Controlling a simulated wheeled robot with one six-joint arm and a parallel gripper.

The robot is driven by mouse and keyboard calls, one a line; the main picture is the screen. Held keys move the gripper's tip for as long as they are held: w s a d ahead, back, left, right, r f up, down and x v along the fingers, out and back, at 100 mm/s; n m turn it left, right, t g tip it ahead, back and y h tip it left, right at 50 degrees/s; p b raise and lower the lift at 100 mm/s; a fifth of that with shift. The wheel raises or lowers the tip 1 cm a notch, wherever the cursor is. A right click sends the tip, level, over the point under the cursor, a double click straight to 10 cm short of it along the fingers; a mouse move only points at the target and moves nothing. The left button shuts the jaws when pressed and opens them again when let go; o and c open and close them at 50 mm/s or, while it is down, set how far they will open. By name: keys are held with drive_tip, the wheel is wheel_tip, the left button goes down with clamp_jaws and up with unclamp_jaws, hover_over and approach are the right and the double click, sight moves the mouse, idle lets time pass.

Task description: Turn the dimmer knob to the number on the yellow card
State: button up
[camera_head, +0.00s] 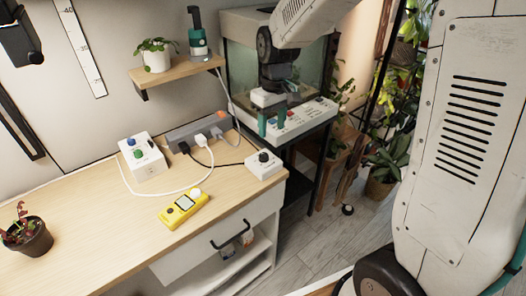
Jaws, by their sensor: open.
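A small white box (264,167) with a black round knob (264,156) sits at the right end of the wooden bench; any numbers on it are too small to read. I cannot make out a yellow card. A yellow handheld device (184,208) with a grey screen and a white round part lies near the bench's front edge. My gripper (272,124) has teal fingers, is open and appears empty. It hangs beyond the knob box, in front of a white control panel (303,120) with small coloured parts below the glass tank. Whether it touches the panel is unclear.
A white box with green and blue buttons (142,155), a grey power strip (200,131) and loose cables lie on the bench (90,210). A potted plant (28,236) stands at the left. A shelf (178,73) is above. The bench's middle left is clear.

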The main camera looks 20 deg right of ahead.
hover_over(264, 154)
drive_tip(key=shift+n, duration=0.3)
wheel_tip(264, 154, down, 4)
drive_tip(key=shift+d+f, duration=0.15)
drive_tip(key=shift+f, duration=0.45)
drive_tip(key=f, duration=0.7)
drive_tip(key=shift+a+f, duration=0.1)
drive_tip(key=shift+a, duration=0.1)
drive_tip(key=c, duration=1)
